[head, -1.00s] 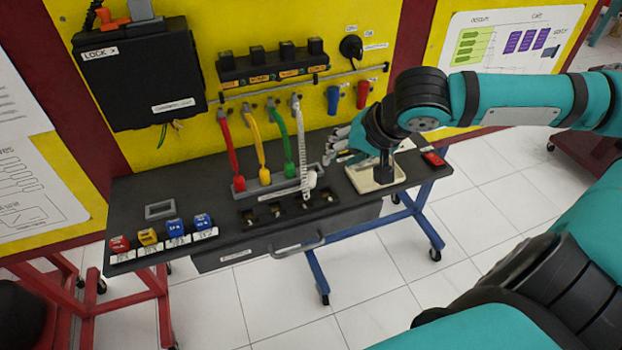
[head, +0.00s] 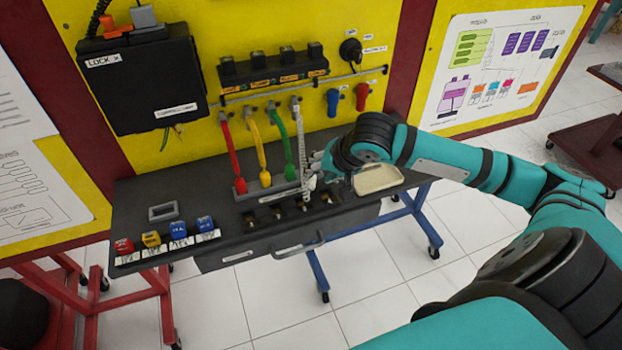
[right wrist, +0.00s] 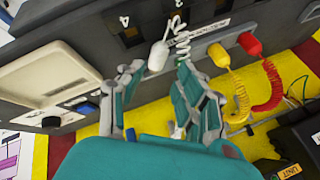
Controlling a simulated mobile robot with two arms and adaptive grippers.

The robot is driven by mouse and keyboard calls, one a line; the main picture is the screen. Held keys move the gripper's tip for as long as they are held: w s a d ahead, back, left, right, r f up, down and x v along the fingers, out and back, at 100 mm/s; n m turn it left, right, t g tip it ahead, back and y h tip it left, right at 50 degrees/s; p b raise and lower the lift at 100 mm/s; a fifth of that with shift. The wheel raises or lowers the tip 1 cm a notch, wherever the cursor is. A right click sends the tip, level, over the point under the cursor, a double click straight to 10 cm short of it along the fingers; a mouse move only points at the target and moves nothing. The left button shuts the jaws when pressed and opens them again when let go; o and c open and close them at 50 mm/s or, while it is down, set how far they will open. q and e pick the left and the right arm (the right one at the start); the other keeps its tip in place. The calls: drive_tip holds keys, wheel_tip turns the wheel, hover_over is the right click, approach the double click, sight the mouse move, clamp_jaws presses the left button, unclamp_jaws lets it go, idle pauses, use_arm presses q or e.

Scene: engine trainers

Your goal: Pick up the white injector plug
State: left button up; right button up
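The white injector plug (right wrist: 158,56) hangs on a white coiled cord (right wrist: 181,40) in the right wrist view. It lies just past the fingertips, close to the left finger. My right gripper (right wrist: 158,72) is open, its two fingers apart, and I see no grip on the plug. In the head view the right gripper (head: 322,166) is beside the white cord (head: 299,135), over the dark bench. The plug is small and partly covered by the fingers there. My left gripper is not in view.
Red (head: 240,186) and yellow (head: 265,178) plugs and a green cord (head: 286,147) are left of the white cord. Dark square sockets (head: 276,211) line the bench front. A cream tray (head: 379,179) is to the right. Several coloured injector blocks (head: 151,239) stand at left.

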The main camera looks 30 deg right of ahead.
sight(314, 179)
drive_tip(key=shift+d+p+x, duration=0.15)
drive_tip(key=shift+p+x, duration=0.15)
drive_tip(key=shift+x, duration=1.2)
drive_tip(key=shift+d+p+x, duration=0.2)
drive_tip(key=shift+p+x, duration=0.05)
drive_tip(key=shift+x, duration=1.25)
drive_tip(key=shift+w, duration=0.15)
drive_tip(key=shift+r, duration=0.1)
drive_tip(key=shift+c, duration=0.4)
clamp_jaws()
